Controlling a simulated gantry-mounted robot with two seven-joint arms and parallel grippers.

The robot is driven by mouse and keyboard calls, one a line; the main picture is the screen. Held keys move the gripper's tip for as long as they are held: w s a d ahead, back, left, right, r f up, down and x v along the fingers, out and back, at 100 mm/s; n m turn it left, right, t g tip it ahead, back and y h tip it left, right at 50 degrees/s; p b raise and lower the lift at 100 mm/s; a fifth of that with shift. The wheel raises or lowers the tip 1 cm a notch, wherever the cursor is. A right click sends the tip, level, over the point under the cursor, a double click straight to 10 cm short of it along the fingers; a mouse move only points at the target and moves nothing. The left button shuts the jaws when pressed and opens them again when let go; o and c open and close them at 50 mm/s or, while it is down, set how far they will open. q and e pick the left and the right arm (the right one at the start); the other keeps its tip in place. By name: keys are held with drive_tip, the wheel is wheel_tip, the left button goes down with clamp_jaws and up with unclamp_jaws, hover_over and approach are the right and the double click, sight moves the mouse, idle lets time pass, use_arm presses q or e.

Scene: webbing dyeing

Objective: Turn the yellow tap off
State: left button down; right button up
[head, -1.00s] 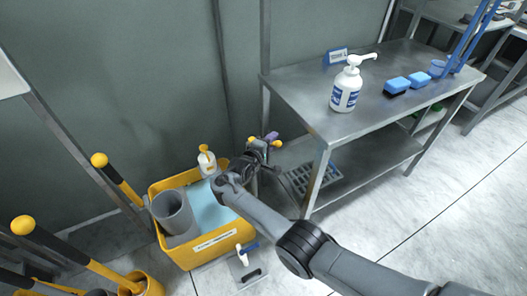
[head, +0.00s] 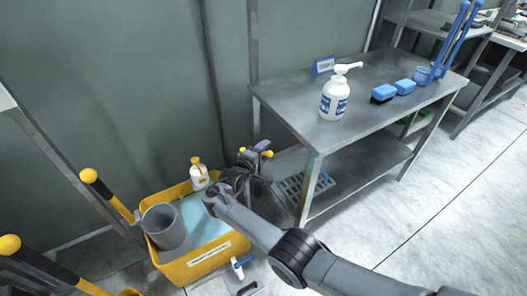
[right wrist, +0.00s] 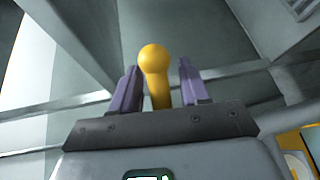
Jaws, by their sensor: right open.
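The yellow tap handle (right wrist: 153,62) has a rounded knob and stands upright between the two purple fingers of my right gripper (right wrist: 154,90) in the right wrist view. There is a visible gap on each side of the handle, and the gripper is open. In the head view my right gripper (head: 262,149) is low by the grey wall, left of the steel table. Small yellow parts (head: 268,154) show beside its purple fingers there, and my wrist hides most of the tap. My left gripper is not in view.
A steel table (head: 290,105) stands right of the gripper, with a white pump bottle (head: 334,101) and blue brushes (head: 384,93). A yellow tub (head: 205,262) holds a grey cylinder (head: 167,228) below left. A floor grate (head: 292,190) lies under the table's near end.

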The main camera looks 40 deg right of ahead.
drive_tip(key=p+v, duration=0.5)
drive_tip(key=v, duration=0.5)
drive_tip(key=shift+a, duration=0.4)
drive_tip(key=shift+s+r, duration=0.1)
